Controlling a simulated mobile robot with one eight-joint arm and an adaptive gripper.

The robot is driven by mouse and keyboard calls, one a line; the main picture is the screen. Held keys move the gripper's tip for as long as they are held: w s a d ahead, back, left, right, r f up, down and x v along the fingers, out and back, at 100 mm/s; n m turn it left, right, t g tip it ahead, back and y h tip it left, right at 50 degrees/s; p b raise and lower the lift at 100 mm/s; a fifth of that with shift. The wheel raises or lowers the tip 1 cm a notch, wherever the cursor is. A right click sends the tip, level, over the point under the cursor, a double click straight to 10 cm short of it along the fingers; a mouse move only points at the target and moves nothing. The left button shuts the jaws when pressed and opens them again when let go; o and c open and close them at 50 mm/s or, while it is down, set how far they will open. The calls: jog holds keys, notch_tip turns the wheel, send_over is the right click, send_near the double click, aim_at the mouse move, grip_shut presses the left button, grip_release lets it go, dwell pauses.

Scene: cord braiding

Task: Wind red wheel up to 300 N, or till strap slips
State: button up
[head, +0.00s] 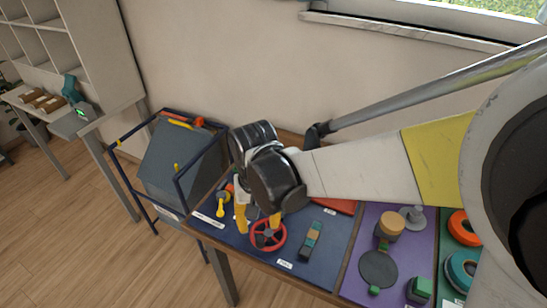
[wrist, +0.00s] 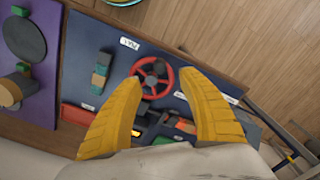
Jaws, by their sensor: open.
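The red wheel (head: 268,235) lies on the dark blue panel at the front of the table. It has a red rim and spokes with a dark centre. In the wrist view the red wheel (wrist: 152,77) shows between and beyond my two yellow fingers. My gripper (head: 258,222) is open, its fingertips above and close to the wheel in the head view. In the wrist view my gripper (wrist: 165,80) is spread wide and empty; I cannot tell whether a finger touches the rim. No force reading is legible. A strap cannot be made out clearly.
A grey-green strip block (head: 311,241) lies right of the wheel, and a yellow handle (head: 222,203) left of it. A purple panel (head: 351,279) with round parts is further right. A dark box in a blue frame (head: 178,160) stands left of the table.

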aim_at(260, 238)
notch_tip(260, 238, down, 9)
jog(key=b, duration=0.3)
jog(key=c, duration=1)
grip_shut()
